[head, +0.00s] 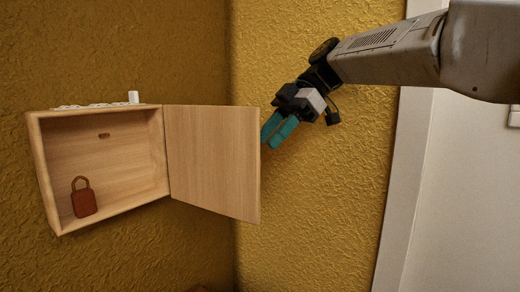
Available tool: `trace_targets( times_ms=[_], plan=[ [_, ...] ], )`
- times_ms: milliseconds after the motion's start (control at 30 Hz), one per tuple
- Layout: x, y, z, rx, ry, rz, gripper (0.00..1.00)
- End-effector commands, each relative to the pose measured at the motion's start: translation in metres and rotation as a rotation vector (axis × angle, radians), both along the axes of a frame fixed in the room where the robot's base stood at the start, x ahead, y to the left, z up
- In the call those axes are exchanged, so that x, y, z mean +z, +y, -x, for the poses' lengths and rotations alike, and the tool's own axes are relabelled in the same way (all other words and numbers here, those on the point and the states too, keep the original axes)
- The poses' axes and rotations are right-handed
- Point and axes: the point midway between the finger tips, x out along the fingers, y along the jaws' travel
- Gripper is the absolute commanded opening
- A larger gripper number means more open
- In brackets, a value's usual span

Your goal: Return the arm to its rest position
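My gripper (278,133) has teal fingers and hangs from my grey arm, which comes in from the upper right. It is just right of the open cabinet door (213,160), near the door's upper right edge; I cannot tell whether they touch. The two fingers look close together, with a thin dark line between them. Nothing shows between them, but I cannot tell whether they are fully shut.
A wooden wall cabinet (45,178) stands open, its door swung to the right. A reddish-brown padlock (84,202) sits inside at lower left. A small white object (133,97) and flat white pieces lie on top. A white door frame (400,190) is at right.

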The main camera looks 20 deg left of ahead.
Motion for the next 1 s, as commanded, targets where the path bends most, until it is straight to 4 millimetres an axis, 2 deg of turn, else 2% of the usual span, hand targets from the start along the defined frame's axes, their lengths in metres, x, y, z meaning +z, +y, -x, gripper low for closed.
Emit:
trace_targets(
  times_ms=[200, 567, 700, 767, 867, 967, 1000],
  plan=[
    [0.015, -0.011, -0.010, 0.000, -0.002, -0.002, 0.39],
    [0.016, -0.012, -0.010, -0.006, 0.004, 0.004, 0.39],
    [0.014, -0.010, -0.014, -0.105, 0.048, 0.058, 0.39],
    [0.000, -0.010, -0.019, -0.196, 0.092, 0.128, 0.39],
    [-0.039, -0.021, -0.020, -0.400, 0.191, 0.297, 0.39],
    [-0.068, -0.057, -0.009, -0.656, 0.266, 0.469, 0.39],
    [-0.078, -0.076, -0.003, -0.766, 0.290, 0.532, 0.39]
  ],
)
